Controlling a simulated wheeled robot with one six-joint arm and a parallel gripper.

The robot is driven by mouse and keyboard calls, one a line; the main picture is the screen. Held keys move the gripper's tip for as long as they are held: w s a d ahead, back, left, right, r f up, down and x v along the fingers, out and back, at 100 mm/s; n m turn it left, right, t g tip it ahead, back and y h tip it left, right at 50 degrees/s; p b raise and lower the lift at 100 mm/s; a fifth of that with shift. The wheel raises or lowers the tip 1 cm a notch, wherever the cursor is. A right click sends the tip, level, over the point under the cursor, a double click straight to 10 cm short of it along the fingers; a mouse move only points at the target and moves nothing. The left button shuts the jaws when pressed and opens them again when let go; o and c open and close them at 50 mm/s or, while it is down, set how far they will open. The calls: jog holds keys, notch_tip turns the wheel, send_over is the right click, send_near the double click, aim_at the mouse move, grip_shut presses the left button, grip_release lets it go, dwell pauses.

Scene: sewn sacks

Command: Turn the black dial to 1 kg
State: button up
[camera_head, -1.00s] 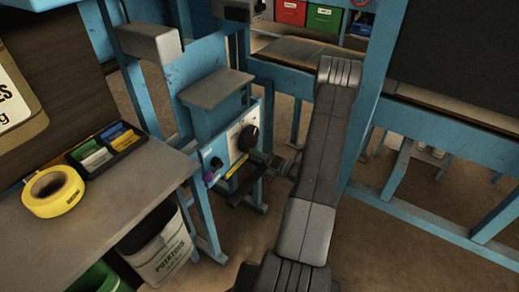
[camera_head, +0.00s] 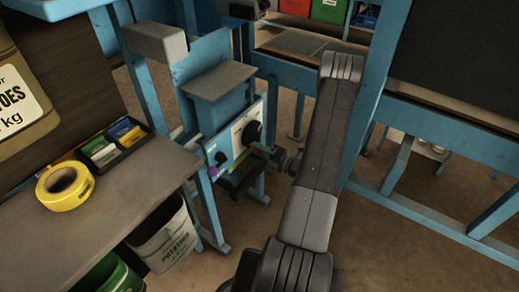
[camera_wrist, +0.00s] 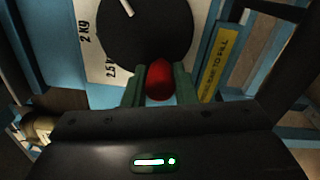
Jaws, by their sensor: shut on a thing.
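The black dial (camera_head: 252,133) is on the white plate of the blue sack-filling stand in the head view. In the wrist view the dial (camera_wrist: 145,30) fills the top, with a white pointer mark (camera_wrist: 126,8) at its upper left. The printed labels "2 kg" and a partly hidden "2.5" are left of it. My gripper (camera_wrist: 159,85) has green fingers, shut on a red knob (camera_wrist: 159,79) at the dial's lower edge. Whether the knob is fixed to the dial is hidden. In the head view my gripper (camera_head: 268,152) is just below and right of the dial.
A yellow label ending "TO FILL" (camera_wrist: 216,62) is right of the dial. A grey bench (camera_head: 110,205) with yellow tape (camera_head: 64,187) and a black tray (camera_head: 148,138) stands left. Blue frames (camera_head: 360,110) stand close by my arm. Floor is clear at the lower right.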

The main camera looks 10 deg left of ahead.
jog(key=o, duration=1)
jog(key=shift+d, duration=0.1)
jog(key=v, duration=1.3)
jog(key=shift+s+d, duration=0.2)
jog(key=shift+d, duration=0.1)
jog(key=x, duration=1.4)
jog(key=shift+d, duration=0.15)
